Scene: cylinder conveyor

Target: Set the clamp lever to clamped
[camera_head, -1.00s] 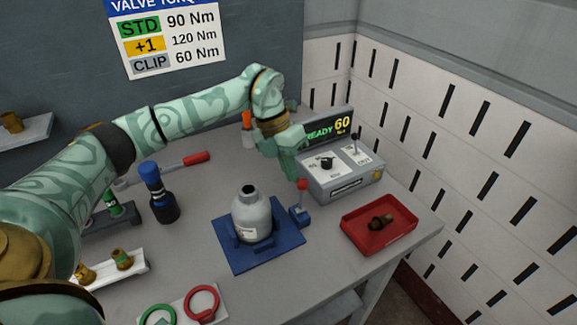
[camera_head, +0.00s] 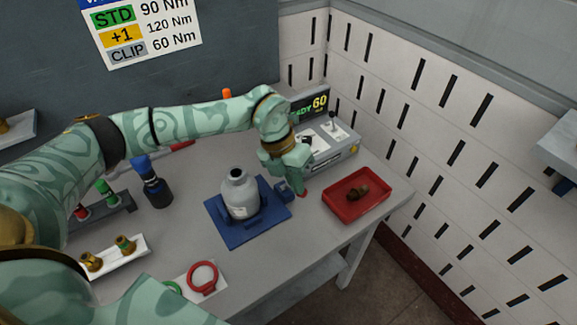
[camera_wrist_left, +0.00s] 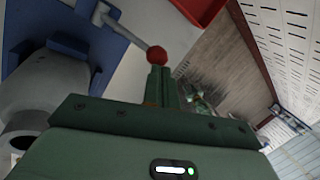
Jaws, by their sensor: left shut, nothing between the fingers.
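The clamp lever has a red ball knob (camera_head: 303,194) and a blue pivot block (camera_head: 284,191) at the right edge of the blue fixture plate (camera_head: 238,236). The knob sits low, to the right of the block. In the left wrist view the grey rod leads to the red knob (camera_wrist_left: 156,55). A grey bottle-shaped valve body (camera_head: 239,193) stands upright on the plate. My left gripper (camera_head: 299,184) is shut and empty, right over the knob. Its fingertips (camera_wrist_left: 158,75) are at the knob or touching it; contact is unclear. My right gripper is out of view.
A red tray (camera_head: 340,206) with a brown fitting stands to the right. The grey control box (camera_head: 335,157), display reading 60, is behind my gripper. A dark blue-topped tool (camera_head: 153,185) and a white rack (camera_head: 108,258) stand left. A red ring (camera_head: 203,276) lies in front.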

